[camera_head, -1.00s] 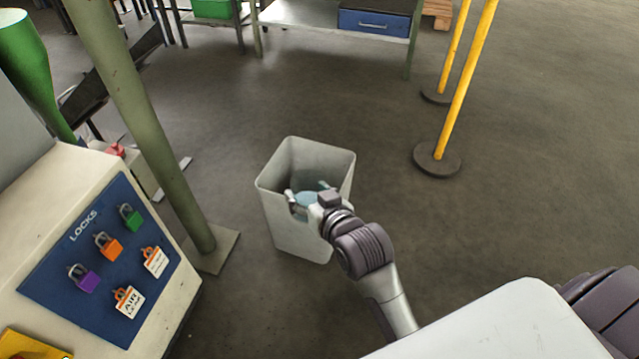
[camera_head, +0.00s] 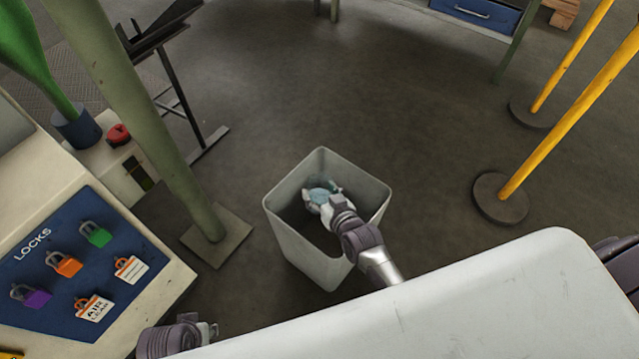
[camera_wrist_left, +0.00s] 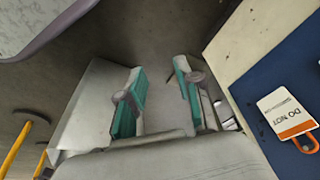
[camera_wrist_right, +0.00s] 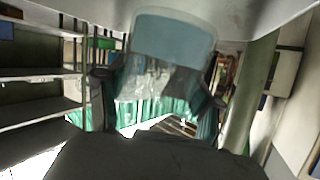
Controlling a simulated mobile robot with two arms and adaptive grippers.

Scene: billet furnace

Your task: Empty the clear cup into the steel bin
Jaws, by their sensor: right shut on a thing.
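The steel bin (camera_head: 300,245) is a light grey, open-topped box on the floor, centre of the head view. My right gripper (camera_head: 322,195) is at its opening, shut on the clear cup (camera_head: 317,191). In the right wrist view the clear cup (camera_wrist_right: 165,75) sits between the teal finger pads, with a pale blue part at the top of the picture. Its exact tilt and whether anything is left inside are unclear. My left gripper (camera_wrist_left: 160,100) is open and empty in the left wrist view; part of it shows at the bottom of the head view.
A green-grey post (camera_head: 160,140) on a square foot stands left of the bin. A cabinet with a blue lock board (camera_head: 70,270) is at the lower left. Yellow posts (camera_head: 560,115) on round bases stand at the right. The floor behind the bin is clear.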

